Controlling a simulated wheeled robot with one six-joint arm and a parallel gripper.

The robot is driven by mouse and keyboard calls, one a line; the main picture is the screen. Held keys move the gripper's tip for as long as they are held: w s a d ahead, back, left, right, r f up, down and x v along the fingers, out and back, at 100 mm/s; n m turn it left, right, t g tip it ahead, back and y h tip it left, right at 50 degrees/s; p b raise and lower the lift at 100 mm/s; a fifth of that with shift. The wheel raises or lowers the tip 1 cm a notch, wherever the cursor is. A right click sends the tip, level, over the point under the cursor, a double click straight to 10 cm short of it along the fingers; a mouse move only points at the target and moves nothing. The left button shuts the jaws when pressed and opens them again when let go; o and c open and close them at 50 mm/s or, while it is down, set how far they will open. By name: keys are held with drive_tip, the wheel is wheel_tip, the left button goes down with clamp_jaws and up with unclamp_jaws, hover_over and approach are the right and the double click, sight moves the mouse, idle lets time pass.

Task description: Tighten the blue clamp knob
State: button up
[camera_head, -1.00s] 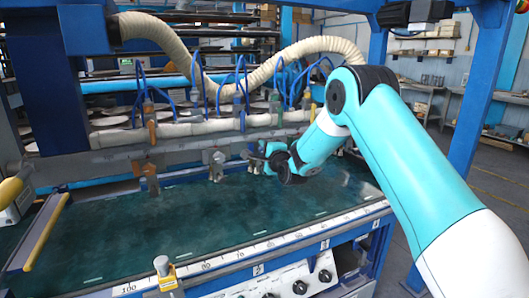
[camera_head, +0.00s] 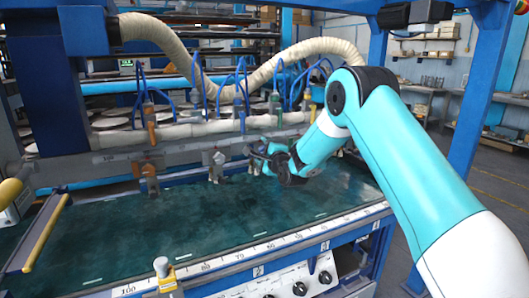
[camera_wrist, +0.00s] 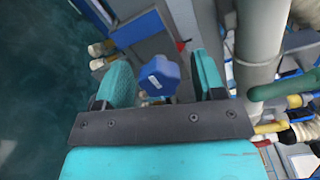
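The blue clamp knob (camera_wrist: 160,76) shows in the wrist view, a lobed knob between the two teal finger pads of my gripper (camera_wrist: 163,78). The fingers are open, with a gap on each side of the knob, wider on the right. I cannot tell how deep the knob sits between them. In the head view my gripper (camera_head: 260,160) is by the bar at the back of the green bed. The knob cannot be made out there.
The green bed (camera_head: 200,220) is clear in front. Metal clamp pieces (camera_head: 216,166) hang along the bar to the left. In the wrist view a grey pipe (camera_wrist: 258,65) runs close on the right. A yellow handle (camera_head: 47,232) lies at the left edge.

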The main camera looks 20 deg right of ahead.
drive_tip(key=s+b, duration=0.7)
drive_tip(key=s, duration=1)
drive_tip(key=shift+s, duration=0.2)
drive_tip(key=s+a+r+n+g+y+p, duration=0.2)
drive_tip(key=s+a+n+g+y, duration=0.2)
drive_tip(key=s+a+n, duration=0.35)
drive_tip(key=s+a+r+n+g+y+p, duration=0.1)
drive_tip(key=s+a+n+g+y, duration=0.35)
drive_tip(key=a+n, duration=0.5)
drive_tip(key=s+a+n+g+h+p, duration=0.1)
drive_tip(key=s+n+g, duration=0.3)
drive_tip(key=s, duration=0.6)
drive_tip(key=s+a+r+n+g+h+p, duration=0.1)
drive_tip(key=s+n+g, duration=0.4)
drive_tip(key=s, duration=0.5)
drive_tip(key=shift+s+a+n+h+p, duration=0.35)
drive_tip(key=shift+n+h+p, duration=0.25)
drive_tip(key=shift+n+h, duration=0.6)
